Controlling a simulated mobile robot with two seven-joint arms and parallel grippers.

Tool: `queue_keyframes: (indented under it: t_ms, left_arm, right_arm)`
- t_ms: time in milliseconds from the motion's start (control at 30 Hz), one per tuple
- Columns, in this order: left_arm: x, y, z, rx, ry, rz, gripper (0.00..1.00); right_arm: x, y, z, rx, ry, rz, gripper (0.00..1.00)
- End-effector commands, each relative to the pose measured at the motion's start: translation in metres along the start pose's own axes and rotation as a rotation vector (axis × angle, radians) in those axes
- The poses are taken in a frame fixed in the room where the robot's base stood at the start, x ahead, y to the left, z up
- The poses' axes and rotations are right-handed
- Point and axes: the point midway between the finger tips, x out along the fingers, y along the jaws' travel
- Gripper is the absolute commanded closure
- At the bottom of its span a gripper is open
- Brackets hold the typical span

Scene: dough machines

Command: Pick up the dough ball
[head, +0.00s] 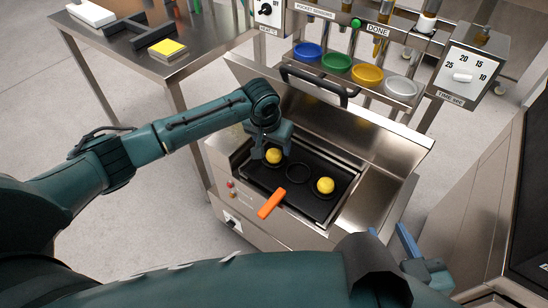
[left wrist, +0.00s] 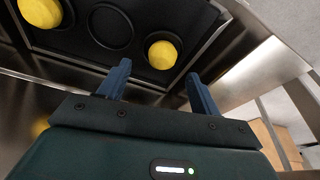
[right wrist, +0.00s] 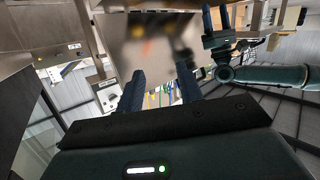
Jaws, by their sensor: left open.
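Two yellow dough balls sit in round recesses of a black press plate (head: 298,197). One dough ball (head: 273,156) is at the left of the plate and the other dough ball (head: 325,185) is at the right; an empty round recess lies between them. My left gripper (head: 265,152) is open, close by the left ball. In the left wrist view, a dough ball (left wrist: 163,53) lies just beyond the gap between the open fingers, with nothing held. My right gripper (head: 391,238) is open and empty at the lower right, away from the plate.
An orange handle (head: 272,203) sticks out from the plate's front. The raised steel lid with a black handle (head: 318,85) stands behind. Coloured bowls (head: 337,62) sit on a shelf further back. A steel table (head: 150,50) is at upper left.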

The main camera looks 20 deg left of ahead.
Motion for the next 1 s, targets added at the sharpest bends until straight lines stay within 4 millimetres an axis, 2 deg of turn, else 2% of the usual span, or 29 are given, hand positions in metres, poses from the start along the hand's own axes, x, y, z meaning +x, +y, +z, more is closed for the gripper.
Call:
queue_keyframes:
  t_ms: [200,300,633,1000]
  left_arm:
    - [0.035,-0.005,0.001,0.0,0.0,-0.002,0.36]
    - [0.046,-0.004,0.0,0.001,0.0,-0.001,0.36]
    - [0.049,-0.004,0.0,0.001,0.001,0.0,0.37]
    - [0.049,-0.004,0.0,0.001,0.0,0.0,0.67]
  right_arm:
    - [0.005,-0.004,0.003,-0.04,0.117,0.002,0.64]
    - [0.006,-0.005,0.0,-0.053,0.157,0.001,0.64]
    - [0.005,-0.005,-0.004,-0.06,0.18,0.0,0.64]
    - [0.005,-0.005,-0.004,-0.06,0.18,0.0,0.64]
